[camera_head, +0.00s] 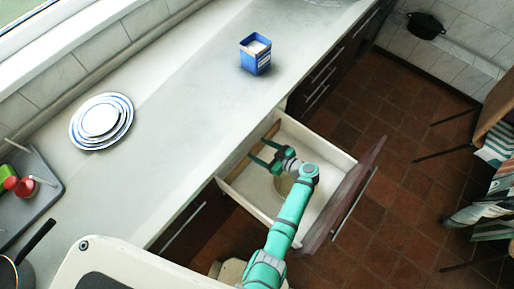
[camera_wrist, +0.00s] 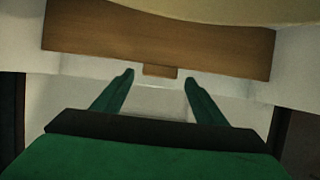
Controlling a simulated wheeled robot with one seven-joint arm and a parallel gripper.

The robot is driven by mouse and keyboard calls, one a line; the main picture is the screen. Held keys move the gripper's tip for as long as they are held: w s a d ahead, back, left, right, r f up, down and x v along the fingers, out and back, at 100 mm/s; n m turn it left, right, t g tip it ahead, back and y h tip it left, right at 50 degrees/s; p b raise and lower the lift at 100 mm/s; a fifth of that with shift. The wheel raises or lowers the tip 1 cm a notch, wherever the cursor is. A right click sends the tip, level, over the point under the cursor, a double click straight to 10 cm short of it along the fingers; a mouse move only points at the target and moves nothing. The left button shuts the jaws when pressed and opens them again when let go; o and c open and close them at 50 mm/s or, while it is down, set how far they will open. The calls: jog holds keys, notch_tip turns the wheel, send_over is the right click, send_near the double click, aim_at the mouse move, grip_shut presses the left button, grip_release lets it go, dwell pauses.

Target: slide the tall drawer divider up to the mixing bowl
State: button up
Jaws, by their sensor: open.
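The tall drawer divider is a brown wooden board (camera_wrist: 160,40) with a small tab at its lower edge, lying across the wrist view. In the head view it appears as a brown strip (camera_head: 239,167) at the counter side of the open drawer. My gripper (camera_head: 258,148) reaches into the drawer with its fingers apart, pointing at the board. In the wrist view the fingertips (camera_wrist: 158,76) lie either side of the tab, with nothing between them; contact is unclear. A beige round shape, probably the mixing bowl (camera_head: 284,186), is mostly hidden under my arm.
The pale drawer (camera_head: 318,213) is pulled out, with a dark red front. On the counter (camera_head: 190,100) above stand a blue tin (camera_head: 256,58) and stacked plates (camera_head: 101,121). The drawer floor looks free towards the front.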

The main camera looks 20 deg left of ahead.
jog(key=shift+x, duration=1.1)
